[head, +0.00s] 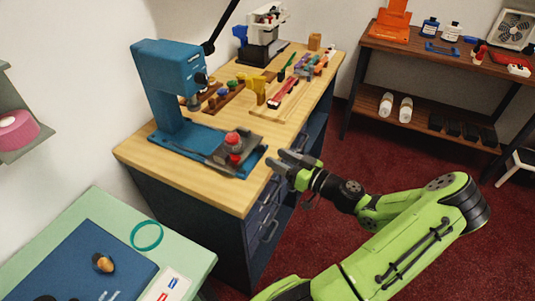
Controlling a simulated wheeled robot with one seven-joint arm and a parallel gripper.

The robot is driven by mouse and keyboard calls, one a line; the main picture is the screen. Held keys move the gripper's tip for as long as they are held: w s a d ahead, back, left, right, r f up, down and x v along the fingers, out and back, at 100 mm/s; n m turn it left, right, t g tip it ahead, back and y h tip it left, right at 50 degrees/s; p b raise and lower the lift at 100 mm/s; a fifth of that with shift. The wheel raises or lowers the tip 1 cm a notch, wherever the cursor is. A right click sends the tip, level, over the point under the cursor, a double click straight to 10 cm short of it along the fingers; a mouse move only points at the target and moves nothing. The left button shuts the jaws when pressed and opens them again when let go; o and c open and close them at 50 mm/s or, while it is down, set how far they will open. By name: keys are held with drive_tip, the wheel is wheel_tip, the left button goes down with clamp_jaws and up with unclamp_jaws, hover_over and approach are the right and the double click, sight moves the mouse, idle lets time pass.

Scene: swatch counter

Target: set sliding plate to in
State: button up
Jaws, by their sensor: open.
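A blue press-like machine (165,75) stands on the wooden bench top, with a tall column, an overhanging head and a flat blue base (185,138). A dark grey plate (250,147), which looks like the sliding plate, sits at the right end of this base, away from the column. A red knob (232,138) is on top of it, with another red part just below the knob. My gripper (281,161) is open and empty, just right of the plate near the bench's edge. I cannot tell whether a finger touches the plate.
Small coloured tools (285,92) and wooden holders lie farther back on the bench. A white and black machine (265,35) stands at the back. A green table (195,255) with a blue mat is at the lower left. Red carpet (350,160) lies open to the right.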

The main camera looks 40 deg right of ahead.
sight(241, 148)
drive_tip(key=w, duration=0.4)
drive_tip(key=shift+w+a, duration=0.35)
drive_tip(key=shift+w, duration=0.05)
clamp_jaws()
